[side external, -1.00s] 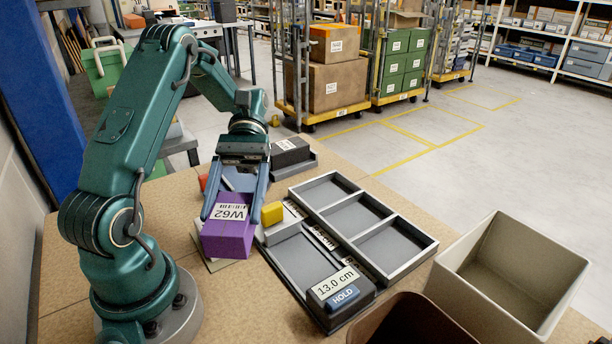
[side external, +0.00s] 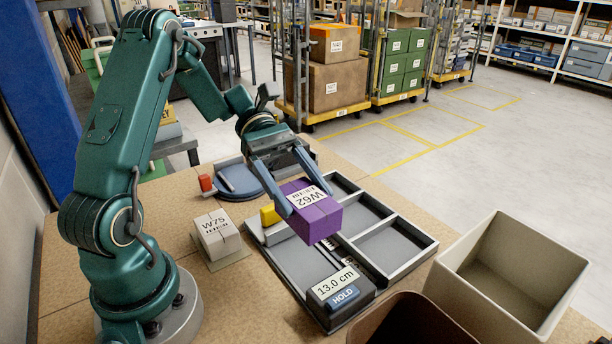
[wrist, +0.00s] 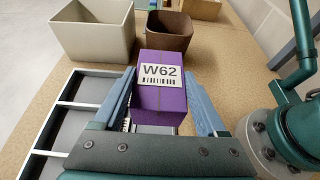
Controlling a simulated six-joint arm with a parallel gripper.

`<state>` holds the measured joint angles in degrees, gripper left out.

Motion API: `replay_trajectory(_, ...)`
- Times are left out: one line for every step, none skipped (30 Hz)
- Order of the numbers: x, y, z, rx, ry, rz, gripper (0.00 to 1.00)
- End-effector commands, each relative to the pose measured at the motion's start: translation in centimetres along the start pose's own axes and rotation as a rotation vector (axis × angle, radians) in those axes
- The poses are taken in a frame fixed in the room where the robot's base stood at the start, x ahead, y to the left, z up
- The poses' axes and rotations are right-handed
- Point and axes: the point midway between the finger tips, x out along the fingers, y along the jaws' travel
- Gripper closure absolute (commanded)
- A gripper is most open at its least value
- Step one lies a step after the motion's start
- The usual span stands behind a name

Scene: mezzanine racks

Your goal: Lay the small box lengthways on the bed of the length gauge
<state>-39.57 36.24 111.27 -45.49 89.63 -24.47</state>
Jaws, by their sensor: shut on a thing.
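My gripper (side external: 308,200) is shut on a purple box (side external: 315,220) labelled W62, and holds it in the air, tilted in the side external view. The wrist view shows the box (wrist: 161,95) between both fingers. The length gauge (side external: 291,262) lies below, with a grey bed, a yellow block (side external: 269,216) at its far end and a display (side external: 336,284) reading 13.0 cm above a blue HOLD button (side external: 344,297). The box hides part of the gauge and of the tray beside it. A pale box (side external: 217,235) labelled W75 rests on a small mat left of the gauge.
A divided grey tray (side external: 409,265) adjoins the gauge on the right. A beige bin (side external: 545,262) and a brown bin (side external: 412,312) stand at the near right. A round blue-grey dish (side external: 240,180) with a red part (side external: 206,183) sits behind the pale box.

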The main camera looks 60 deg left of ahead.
Motion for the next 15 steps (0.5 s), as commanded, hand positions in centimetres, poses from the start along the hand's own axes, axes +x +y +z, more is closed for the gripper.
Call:
replay_trajectory(0.3,0.0,-0.6,-0.004,-0.004,-0.002,0.86)
replay_trajectory(0.5,0.0,-1.1,-0.004,-0.004,-0.002,0.86)
replay_trajectory(0.7,0.0,-1.5,-0.003,-0.003,-0.001,0.86)
replay_trajectory(0.8,0.0,-1.8,-0.002,-0.003,-0.002,0.86)
replay_trajectory(0.8,0.0,-2.0,-0.001,-0.002,-0.002,0.86)
replay_trajectory(0.9,0.0,-2.3,0.000,-0.001,-0.001,0.86)
replay_trajectory(1.0,0.0,-2.4,0.000,-0.001,-0.001,0.86)
replay_trajectory(1.1,0.0,-2.6,0.000,-0.001,-0.001,0.86)
replay_trajectory(1.1,0.0,-2.8,0.000,-0.001,-0.001,0.86)
replay_trajectory(1.2,0.0,-2.9,0.000,-0.002,-0.001,0.86)
replay_trajectory(1.3,0.0,-3.1,0.001,-0.002,-0.001,0.86)
replay_trajectory(1.4,0.0,-3.4,0.001,-0.001,-0.001,0.86)
replay_trajectory(1.5,0.0,-3.6,0.000,-0.001,-0.001,0.86)
replay_trajectory(1.6,0.0,-3.9,-0.001,-0.002,-0.001,0.86)
replay_trajectory(1.8,0.0,-4.3,0.000,-0.002,-0.001,0.86)
